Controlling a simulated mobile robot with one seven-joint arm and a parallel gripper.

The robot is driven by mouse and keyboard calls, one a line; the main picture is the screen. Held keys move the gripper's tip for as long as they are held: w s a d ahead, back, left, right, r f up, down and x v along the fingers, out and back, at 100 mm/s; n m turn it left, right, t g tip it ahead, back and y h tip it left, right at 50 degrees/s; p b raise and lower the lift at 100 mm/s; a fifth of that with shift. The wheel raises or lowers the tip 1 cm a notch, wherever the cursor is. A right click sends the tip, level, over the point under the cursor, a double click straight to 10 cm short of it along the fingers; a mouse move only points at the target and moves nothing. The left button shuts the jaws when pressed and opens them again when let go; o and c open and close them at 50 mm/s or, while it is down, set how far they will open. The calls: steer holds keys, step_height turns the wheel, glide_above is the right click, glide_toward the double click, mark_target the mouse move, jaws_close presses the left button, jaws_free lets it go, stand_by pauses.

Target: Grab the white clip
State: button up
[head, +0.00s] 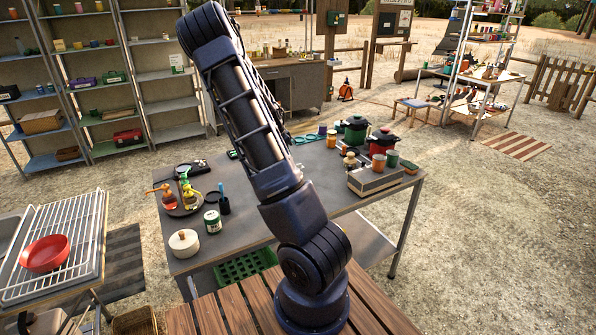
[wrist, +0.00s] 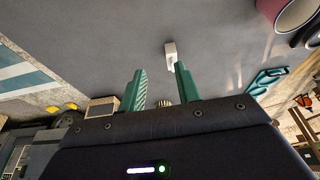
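The white clip (wrist: 170,50) appears in the wrist view as a small pale block on the grey surface, just beyond the tip of my right finger. My gripper (wrist: 160,68) has two teal fingers spread apart, with no object held between them. The clip lies nearer the right finger than the left; whether that fingertip touches it I cannot tell. In the head view my arm crosses the grey table, and I make out neither the clip nor my gripper there.
A teal looped object (wrist: 268,80) and a pinkish cup (wrist: 288,14) are to the right in the wrist view. In the head view the grey table (head: 250,205) holds a white lidded pot (head: 184,243), a green-labelled jar (head: 212,221) and a dark round pan (head: 188,208).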

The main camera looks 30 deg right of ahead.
steer(key=shift+m+h, duration=0.3)
steer(key=shift+m, duration=0.1)
steer(key=x, duration=0.5)
steer(key=w+d+x, duration=0.1)
steer(key=x, duration=0.1)
steer(key=shift+w+d, duration=0.1)
steer(key=shift+d, duration=0.1)
steer(key=shift+w+d+x, duration=0.2)
steer(key=shift+x, duration=1.1)
steer(key=shift+w+d+x, duration=0.15)
steer(key=shift+x, duration=1.15)
steer(key=shift+r, duration=0.2)
steer(key=shift+c, duration=0.2)
jaws_close()
